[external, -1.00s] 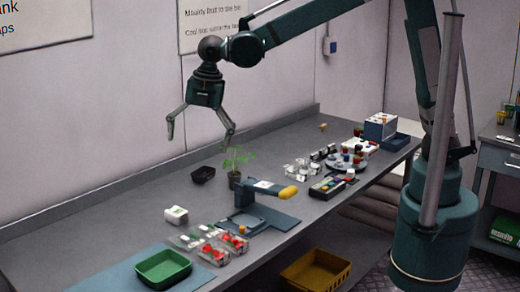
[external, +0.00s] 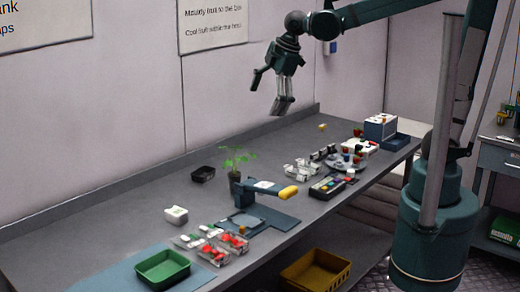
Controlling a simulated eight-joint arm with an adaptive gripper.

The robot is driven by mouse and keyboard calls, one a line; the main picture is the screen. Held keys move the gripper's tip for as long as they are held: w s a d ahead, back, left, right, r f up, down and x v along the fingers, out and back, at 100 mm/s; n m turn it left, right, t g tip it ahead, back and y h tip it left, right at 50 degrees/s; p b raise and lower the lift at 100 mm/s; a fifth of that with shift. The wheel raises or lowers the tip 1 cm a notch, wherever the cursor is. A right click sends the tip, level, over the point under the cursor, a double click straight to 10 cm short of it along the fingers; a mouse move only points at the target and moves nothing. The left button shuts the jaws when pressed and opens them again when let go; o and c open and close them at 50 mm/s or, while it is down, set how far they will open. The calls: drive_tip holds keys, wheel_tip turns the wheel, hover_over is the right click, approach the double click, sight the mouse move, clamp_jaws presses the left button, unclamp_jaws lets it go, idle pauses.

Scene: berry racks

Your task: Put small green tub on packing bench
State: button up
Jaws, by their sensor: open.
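A small green tub (external: 163,268) stands upright and looks empty on the blue mat at the near left end of the long grey bench (external: 140,215). I cannot tell which bench is the packing bench. My gripper (external: 267,98) is open and empty, high above the back of the long bench. It is far from the tub, up and to the right of it. Its fingers point down and are seen partly from the side.
Clear punnets with red fruit (external: 230,243), a blue scale-like device with a yellow end (external: 255,200) and a potted plant (external: 235,165) stand along the bench. A yellow crate (external: 316,272) is below its front edge. A second bench (external: 499,157) stands at the right.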

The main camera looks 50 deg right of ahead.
drive_tip(key=s+d+f+m+t, duration=0.1)
drive_tip(key=s+d+m, duration=0.3)
drive_tip(key=d, duration=0.4)
drive_tip(key=s+d+f+m+t+h, duration=0.1)
drive_tip(key=s+d+f+m, duration=0.1)
drive_tip(key=s+d+m, duration=0.3)
drive_tip(key=s+d+f+m+t, duration=0.1)
drive_tip(key=s+d+m, duration=0.4)
drive_tip(key=d, duration=0.6)
drive_tip(key=shift+s+d+f+h, duration=0.3)
drive_tip(key=shift+s+h, duration=0.1)
drive_tip(key=shift+s, duration=0.55)
